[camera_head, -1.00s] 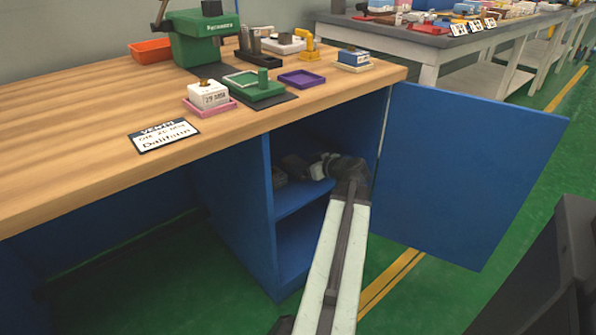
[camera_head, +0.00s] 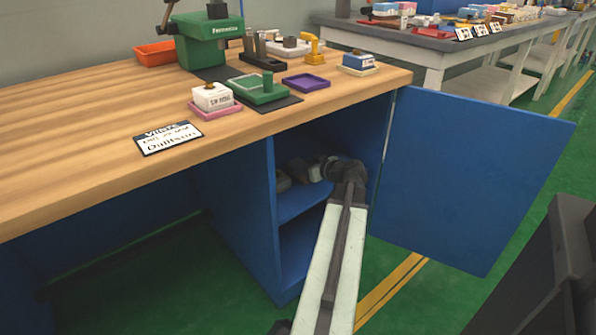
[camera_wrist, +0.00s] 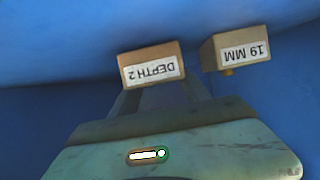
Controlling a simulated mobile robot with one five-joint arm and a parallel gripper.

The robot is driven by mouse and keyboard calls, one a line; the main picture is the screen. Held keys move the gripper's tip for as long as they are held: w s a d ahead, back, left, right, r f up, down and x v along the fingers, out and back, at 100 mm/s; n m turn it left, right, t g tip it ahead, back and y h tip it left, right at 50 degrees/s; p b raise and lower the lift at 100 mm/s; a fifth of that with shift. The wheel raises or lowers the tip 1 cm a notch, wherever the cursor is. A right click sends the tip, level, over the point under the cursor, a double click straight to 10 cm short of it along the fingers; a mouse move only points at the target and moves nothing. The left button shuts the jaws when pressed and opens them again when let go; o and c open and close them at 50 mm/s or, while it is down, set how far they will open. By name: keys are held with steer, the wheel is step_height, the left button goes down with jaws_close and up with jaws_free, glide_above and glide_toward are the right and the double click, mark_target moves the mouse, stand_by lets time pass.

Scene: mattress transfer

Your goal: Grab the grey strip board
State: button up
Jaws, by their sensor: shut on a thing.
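My gripper (camera_head: 303,170) reaches into the open blue cabinet, above its upper shelf. In the wrist view my gripper (camera_wrist: 158,96) points at a brown block with a white label reading "DEPTH 2" (camera_wrist: 151,68), upside down in the picture. The block sits right at the fingertips and the jaws look shut on it. A second brown block labelled "19 MM" (camera_wrist: 236,50) lies just right of it, apart from the fingers. A small dark grey item (camera_head: 283,181) shows left of my gripper in the head view. I cannot make out a grey strip board clearly.
The blue cabinet door (camera_head: 470,180) stands wide open at the right. The wooden bench top (camera_head: 70,165) overhangs the opening and carries a green press (camera_head: 207,45), small trays and a sign (camera_head: 167,138). The cabinet's side wall is close on the left.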

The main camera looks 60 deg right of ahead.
step_height(320, 180, up, 4)
steer(key=p, duration=0.3)
steer(key=shift+f, duration=0.15)
steer(key=s+d, duration=0.2)
steer(key=s, duration=0.2)
steer(key=s+d, duration=0.3)
steer(key=s, duration=0.2)
steer(key=s+d+r+p, duration=0.1)
steer(key=s+d, duration=0.2)
steer(key=s, duration=0.1)
steer(key=shift+s+d, duration=0.1)
steer(key=shift+s, duration=0.25)
